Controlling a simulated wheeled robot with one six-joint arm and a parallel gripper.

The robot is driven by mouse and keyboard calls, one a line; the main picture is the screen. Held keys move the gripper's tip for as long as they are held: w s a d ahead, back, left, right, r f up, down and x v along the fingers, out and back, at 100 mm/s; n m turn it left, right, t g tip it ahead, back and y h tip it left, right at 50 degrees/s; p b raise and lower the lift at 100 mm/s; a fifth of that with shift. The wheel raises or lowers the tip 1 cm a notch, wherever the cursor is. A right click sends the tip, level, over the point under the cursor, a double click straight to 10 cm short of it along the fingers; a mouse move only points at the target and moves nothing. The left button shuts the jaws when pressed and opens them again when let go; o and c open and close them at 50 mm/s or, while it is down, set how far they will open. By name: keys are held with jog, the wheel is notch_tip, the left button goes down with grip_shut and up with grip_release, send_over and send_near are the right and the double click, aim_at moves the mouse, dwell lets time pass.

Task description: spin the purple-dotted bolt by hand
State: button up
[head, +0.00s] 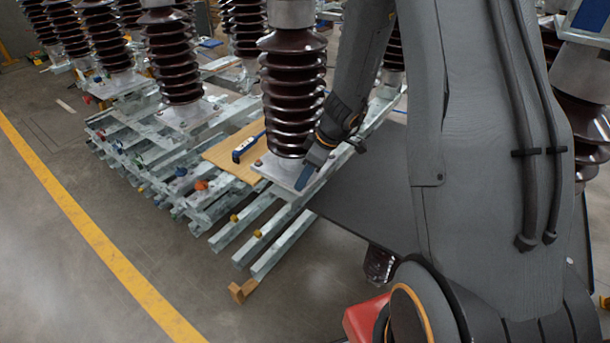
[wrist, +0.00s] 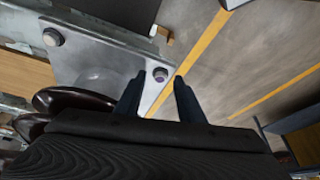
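The purple-dotted bolt (wrist: 160,75) sits near a corner of the metal base plate (wrist: 110,58) in the wrist view. The plate carries a brown ribbed insulator (head: 293,95). My gripper (wrist: 157,77) is open, with its two dark fingers apart and the bolt showing between their tips. I cannot tell whether either finger touches the bolt. In the head view my gripper (head: 306,175) is at the right front corner of the base plate (head: 282,170), and the bolt is hidden there. A second bolt (wrist: 53,37) without a visible purple dot is at another corner of the plate.
A blue tool (head: 248,147) lies on a brown board (head: 226,156) left of the insulator. Steel rails (head: 270,232) run under the plate. More insulators (head: 170,55) stand behind and to the left. Open floor with a yellow line (head: 95,240) lies at the left.

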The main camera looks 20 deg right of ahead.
grip_shut()
jog(key=shift+f+m+b, duration=0.1)
jog(key=shift+m+b, duration=0.2)
jog(key=shift+b, duration=0.65)
